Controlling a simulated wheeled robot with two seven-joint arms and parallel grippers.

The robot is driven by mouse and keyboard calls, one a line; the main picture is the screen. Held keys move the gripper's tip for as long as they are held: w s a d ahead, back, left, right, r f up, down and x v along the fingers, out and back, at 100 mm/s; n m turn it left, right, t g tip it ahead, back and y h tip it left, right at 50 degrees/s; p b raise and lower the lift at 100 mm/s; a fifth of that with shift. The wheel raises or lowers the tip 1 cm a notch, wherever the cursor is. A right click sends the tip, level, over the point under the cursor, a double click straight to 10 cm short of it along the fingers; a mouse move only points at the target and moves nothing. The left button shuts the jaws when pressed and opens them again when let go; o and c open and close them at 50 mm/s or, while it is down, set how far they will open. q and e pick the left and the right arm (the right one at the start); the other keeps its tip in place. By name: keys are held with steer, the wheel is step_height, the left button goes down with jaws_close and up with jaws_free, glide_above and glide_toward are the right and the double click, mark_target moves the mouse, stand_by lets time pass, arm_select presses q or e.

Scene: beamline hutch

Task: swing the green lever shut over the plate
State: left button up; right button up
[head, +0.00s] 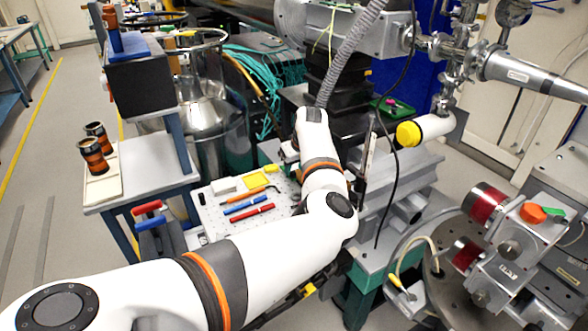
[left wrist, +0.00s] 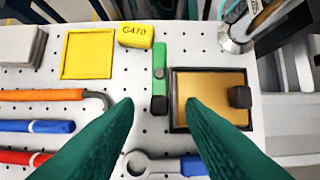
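The green lever (left wrist: 159,62) shows in the left wrist view, lying along the left side of the plate with a dark block at its near end. It is swung clear of the plate. The plate (left wrist: 208,98) is a copper-gold square in a dark frame, with a small black block on its right side. My left gripper (left wrist: 160,104) is open and empty, its two dark green fingers apart; in the picture one tip is left of the lever and the other overlaps the plate. In the head view my arm hides the lever and plate. My right gripper is not in view.
The white perforated board (head: 217,221) also holds a yellow tray (left wrist: 87,55), a yellow G470 block (left wrist: 136,34), an orange hex key (left wrist: 45,95), blue and red tools and a wrench (left wrist: 145,165). A metal post (left wrist: 236,35) stands beyond the plate.

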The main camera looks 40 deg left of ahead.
arm_select(q)
steer(key=shift+x, duration=1.05)
